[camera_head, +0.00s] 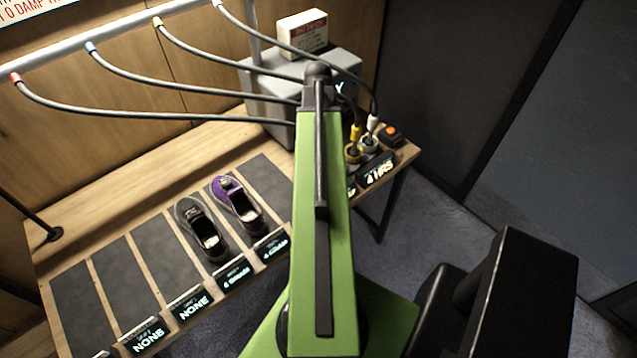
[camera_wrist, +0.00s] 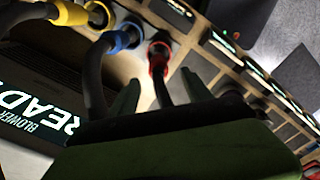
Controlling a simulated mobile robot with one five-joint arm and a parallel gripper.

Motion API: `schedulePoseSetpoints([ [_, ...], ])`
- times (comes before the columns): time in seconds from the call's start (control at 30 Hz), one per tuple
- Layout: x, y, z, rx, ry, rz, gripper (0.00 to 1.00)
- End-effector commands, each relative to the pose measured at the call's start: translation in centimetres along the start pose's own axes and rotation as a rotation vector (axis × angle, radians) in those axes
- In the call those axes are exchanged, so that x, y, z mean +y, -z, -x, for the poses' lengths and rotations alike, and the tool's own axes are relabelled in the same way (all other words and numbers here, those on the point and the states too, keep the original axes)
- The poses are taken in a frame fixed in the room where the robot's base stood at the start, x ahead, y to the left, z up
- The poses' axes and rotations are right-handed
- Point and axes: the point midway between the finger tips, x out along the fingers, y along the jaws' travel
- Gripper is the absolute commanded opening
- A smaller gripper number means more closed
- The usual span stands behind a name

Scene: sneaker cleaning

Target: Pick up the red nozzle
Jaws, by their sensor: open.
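The red nozzle (camera_wrist: 158,57) shows in the wrist view, sitting in a round holder in the wooden bench top, with a dark hose running from it back between my fingers. My gripper (camera_wrist: 160,88) is open, one finger on each side of the hose, with the nozzle just beyond the fingertips. I cannot tell whether a finger touches it. In the head view my green arm hides the nozzle and gripper; only the red fitting (camera_head: 15,78) at the hose's rail end shows.
A blue nozzle (camera_wrist: 128,36) and a yellow nozzle (camera_wrist: 98,14) stand left of the red one; a white nozzle (camera_head: 373,123) stands beyond. A grey blower box (camera_head: 268,92) is close by. Grey and purple sneakers (camera_head: 205,236) (camera_head: 238,200) lie on dark mats.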

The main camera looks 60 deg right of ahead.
Motion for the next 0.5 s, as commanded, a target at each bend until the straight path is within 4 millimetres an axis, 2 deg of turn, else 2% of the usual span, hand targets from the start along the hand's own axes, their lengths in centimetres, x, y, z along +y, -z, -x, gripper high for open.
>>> schedulePoseSetpoints([
  [0.03, 0.0, 0.0, -1.4, 0.0, 0.0, 0.0, 0.58],
  [0.27, 0.0, 0.0, -1.5, 0.0, 0.0, 0.0, 0.58],
  [0.37, 0.1, -0.1, -2.7, 0.0, 0.0, 0.0, 0.58],
  [0.5, 0.3, -0.3, -5.2, 0.0, 0.0, 0.001, 0.58],
])
